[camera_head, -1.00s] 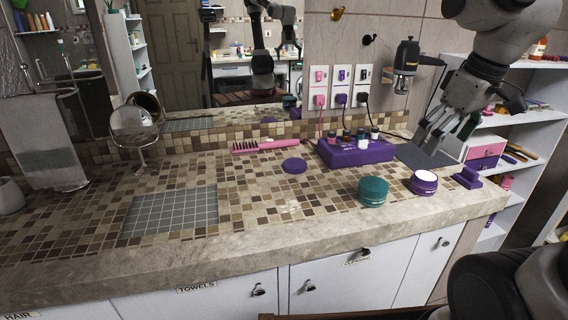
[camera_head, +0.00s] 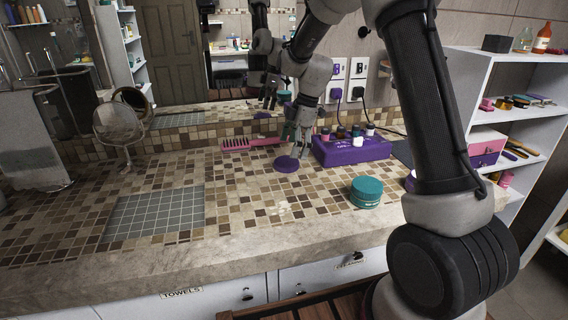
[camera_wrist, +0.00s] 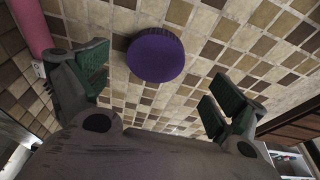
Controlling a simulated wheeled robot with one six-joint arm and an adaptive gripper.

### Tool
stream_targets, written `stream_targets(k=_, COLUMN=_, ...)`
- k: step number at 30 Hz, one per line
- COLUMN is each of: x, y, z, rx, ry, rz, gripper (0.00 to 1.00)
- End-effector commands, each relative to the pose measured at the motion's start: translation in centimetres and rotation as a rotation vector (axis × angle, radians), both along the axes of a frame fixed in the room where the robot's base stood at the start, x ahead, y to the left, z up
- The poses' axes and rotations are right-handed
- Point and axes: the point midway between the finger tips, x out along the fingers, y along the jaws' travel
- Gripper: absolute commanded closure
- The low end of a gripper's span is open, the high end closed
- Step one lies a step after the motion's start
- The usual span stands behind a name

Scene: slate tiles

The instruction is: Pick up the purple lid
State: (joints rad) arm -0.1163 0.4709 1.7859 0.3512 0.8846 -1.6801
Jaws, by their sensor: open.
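The purple lid (camera_head: 286,164) is a flat round disc lying on the tiled counter, left of the purple box. In the wrist view the lid (camera_wrist: 155,55) shows whole, ahead of the fingers and roughly midway between them, touching neither. My gripper (camera_head: 296,148) is just above and beside the lid in the head view, pointing down. In the wrist view my gripper (camera_wrist: 160,95) is open and empty, its green-padded fingers spread wide.
A purple box (camera_head: 352,150) with several small bottles stands right of the lid. A pink comb (camera_head: 250,143) lies behind it. A teal jar (camera_head: 366,192) stands to the front right. A grey grid mat (camera_head: 155,213) lies left; tiles between are clear.

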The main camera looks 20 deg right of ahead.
Motion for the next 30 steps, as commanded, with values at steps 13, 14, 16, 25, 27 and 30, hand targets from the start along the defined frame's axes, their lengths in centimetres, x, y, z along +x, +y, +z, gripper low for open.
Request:
stream_targets(k=13, x=0.7, y=1.7, z=-4.4, rx=0.0, ry=-0.001, rz=-0.001, gripper=0.04)
stream_targets(k=14, x=0.7, y=1.7, z=-4.4, rx=0.0, ry=-0.001, rz=-0.001, gripper=0.04)
stream_targets(k=16, x=0.6, y=1.7, z=-4.4, rx=0.0, ry=-0.001, rz=-0.001, gripper=0.04)
stream_targets(k=25, x=0.6, y=1.7, z=-4.4, rx=0.0, ry=0.0, rz=-0.002, gripper=0.44)
stream_targets(k=27, x=0.6, y=1.7, z=-4.4, rx=0.0, ry=0.0, rz=-0.002, gripper=0.44)
stream_targets(k=30, x=0.6, y=1.7, z=-4.4, rx=0.0, ry=0.0, rz=-0.002, gripper=0.44)
